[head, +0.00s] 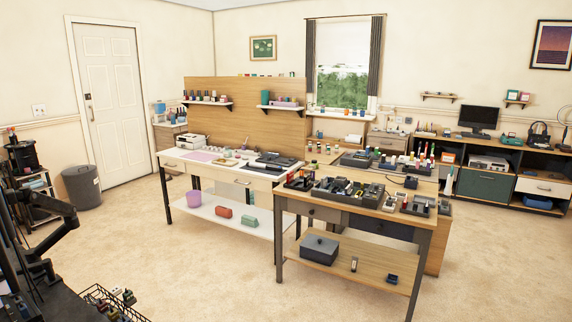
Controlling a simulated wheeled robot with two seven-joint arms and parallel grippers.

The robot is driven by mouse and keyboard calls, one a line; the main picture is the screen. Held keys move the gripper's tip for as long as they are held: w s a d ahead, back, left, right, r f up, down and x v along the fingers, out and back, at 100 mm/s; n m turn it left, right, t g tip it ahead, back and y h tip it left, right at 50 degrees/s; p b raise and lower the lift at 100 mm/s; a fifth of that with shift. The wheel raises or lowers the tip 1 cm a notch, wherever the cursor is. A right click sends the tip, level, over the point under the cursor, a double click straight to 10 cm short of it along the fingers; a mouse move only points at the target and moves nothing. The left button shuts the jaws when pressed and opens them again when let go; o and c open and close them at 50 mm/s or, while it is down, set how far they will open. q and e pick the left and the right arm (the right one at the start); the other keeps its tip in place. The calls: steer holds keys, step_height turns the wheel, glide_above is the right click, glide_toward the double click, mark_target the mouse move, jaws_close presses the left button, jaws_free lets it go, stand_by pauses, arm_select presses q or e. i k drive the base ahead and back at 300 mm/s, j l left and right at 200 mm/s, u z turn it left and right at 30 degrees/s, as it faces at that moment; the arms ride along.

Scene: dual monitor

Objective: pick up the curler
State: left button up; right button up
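I cannot single out the curler with certainty; the small items are too small and crowded to tell apart from here. Many small tools and dark trays (345,190) cover the top of the nearer wooden table (400,215). Neither of my grippers shows in the head view.
A white-topped table (230,173) stands left of the wooden table, with a purple bin (194,198) on its shelf. A black jointed arm (50,225) and a wire basket (105,300) occupy the lower left. Carpet (200,270) is open in front.

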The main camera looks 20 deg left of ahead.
mark_target(252, 164)
steer(key=i+l, duration=0.1)
steer(key=i, duration=0.45)
steer(key=i+l+u, duration=0.1)
steer(key=i, duration=0.45)
steer(key=i+u, duration=0.5)
steer(key=i, duration=0.4)
steer(key=i+j, duration=0.3)
steer(key=j, duration=0.2)
steer(key=i+j+u, duration=0.1)
steer(key=i+j, duration=0.2)
steer(key=j, duration=0.2)
steer(key=i+j, duration=0.3)
steer(key=j, duration=0.15)
steer(key=i+j+z, duration=0.2)
steer(key=i, duration=0.25)
